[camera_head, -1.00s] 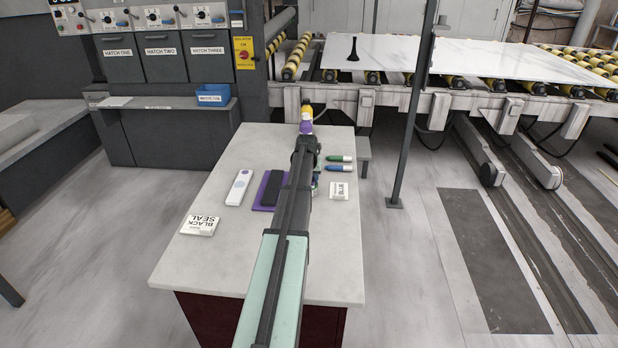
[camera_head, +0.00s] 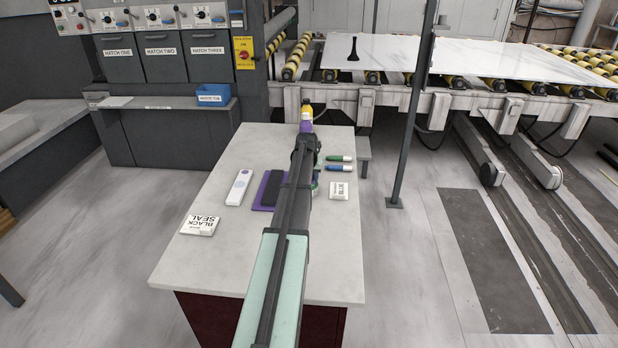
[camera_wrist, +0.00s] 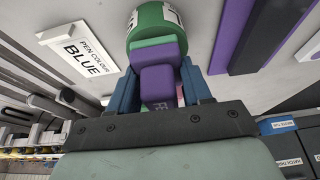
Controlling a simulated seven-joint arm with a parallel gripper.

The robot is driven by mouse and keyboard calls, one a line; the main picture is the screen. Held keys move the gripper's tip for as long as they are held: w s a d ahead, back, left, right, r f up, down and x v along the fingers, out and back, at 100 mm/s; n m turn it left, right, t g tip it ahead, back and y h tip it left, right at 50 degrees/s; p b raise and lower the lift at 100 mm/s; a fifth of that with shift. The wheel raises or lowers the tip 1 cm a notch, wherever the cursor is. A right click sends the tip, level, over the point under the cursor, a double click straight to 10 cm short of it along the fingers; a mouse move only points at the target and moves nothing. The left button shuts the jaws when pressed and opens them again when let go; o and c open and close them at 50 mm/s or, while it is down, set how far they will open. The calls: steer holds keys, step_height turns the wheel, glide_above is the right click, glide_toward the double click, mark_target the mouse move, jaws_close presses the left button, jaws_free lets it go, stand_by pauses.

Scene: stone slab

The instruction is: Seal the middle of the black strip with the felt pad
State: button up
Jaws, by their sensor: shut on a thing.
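My gripper (camera_wrist: 160,78) shows in the wrist view, its two blue fingers shut on a purple block with a green end, which I take to be the felt pad (camera_wrist: 158,86). A larger green round container (camera_wrist: 150,28) with a white label is just beyond the held block; I cannot tell whether they touch. The black strip (camera_head: 271,187) lies on a purple mat (camera_head: 260,194) left of my arm in the head view. In the wrist view, the strip (camera_wrist: 263,35) and mat (camera_wrist: 228,45) are to the right, apart from my gripper. My arm hides the gripper in the head view.
A white strip (camera_head: 239,187) lies left of the mat. A BLACK SEAL card (camera_head: 199,225) is at the front left. A BLUE card (camera_head: 339,190) and green (camera_head: 340,158) and blue (camera_head: 339,168) pens are at right. A yellow and purple bottle (camera_head: 306,122) stands at the back.

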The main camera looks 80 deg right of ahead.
steer(key=shift+r, duration=3.1)
